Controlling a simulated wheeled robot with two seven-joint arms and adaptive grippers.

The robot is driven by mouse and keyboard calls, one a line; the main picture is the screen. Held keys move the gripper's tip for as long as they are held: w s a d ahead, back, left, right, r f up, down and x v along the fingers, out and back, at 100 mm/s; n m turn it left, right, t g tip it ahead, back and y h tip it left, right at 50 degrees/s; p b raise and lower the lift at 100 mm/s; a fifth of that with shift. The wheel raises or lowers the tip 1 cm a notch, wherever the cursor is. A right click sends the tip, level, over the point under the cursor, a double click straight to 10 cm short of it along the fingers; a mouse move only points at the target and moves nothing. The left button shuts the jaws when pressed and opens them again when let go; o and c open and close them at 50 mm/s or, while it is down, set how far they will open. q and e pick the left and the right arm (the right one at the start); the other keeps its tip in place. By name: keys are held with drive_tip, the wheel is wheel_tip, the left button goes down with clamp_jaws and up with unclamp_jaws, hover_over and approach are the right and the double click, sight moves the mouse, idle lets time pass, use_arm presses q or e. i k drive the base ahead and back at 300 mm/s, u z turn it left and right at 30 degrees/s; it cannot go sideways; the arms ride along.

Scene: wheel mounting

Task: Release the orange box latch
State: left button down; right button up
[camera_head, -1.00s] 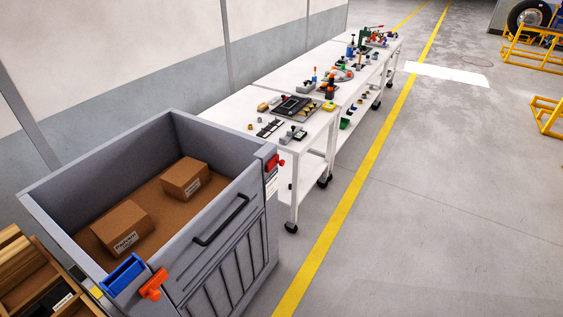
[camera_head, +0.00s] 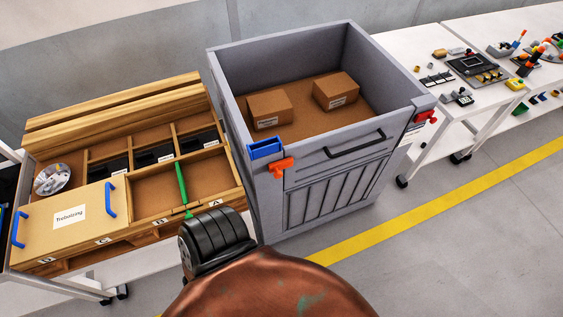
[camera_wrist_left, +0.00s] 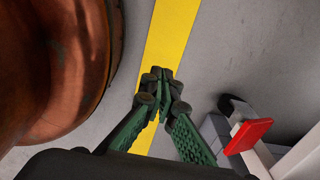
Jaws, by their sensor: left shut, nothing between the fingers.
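The orange latch (camera_head: 281,167) sits on the front left corner of the grey box (camera_head: 330,195), beside a blue block (camera_head: 265,148) on the rim. A red latch (camera_head: 424,116) is on the front right corner. In the left wrist view my left gripper (camera_wrist_left: 161,76) has its green fingers together and empty above the floor. A red flat piece on a white mount (camera_wrist_left: 248,135) shows to its right, apart from the fingers; I cannot tell which latch it is. My left gripper is not seen in the head view. My right gripper is not in view.
Two cardboard boxes (camera_head: 270,108) lie inside the grey box. A wooden compartment tray (camera_head: 180,196) stands on its left. White tables (camera_head: 440,60) with small parts stand on its right. The floor in front with the yellow line (camera_head: 430,206) is clear.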

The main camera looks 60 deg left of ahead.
sight(276, 167)
drive_tip(key=u, duration=4.25)
drive_tip(key=k, duration=1.25)
drive_tip(key=z, duration=1.55)
drive_tip(key=i, duration=0.4)
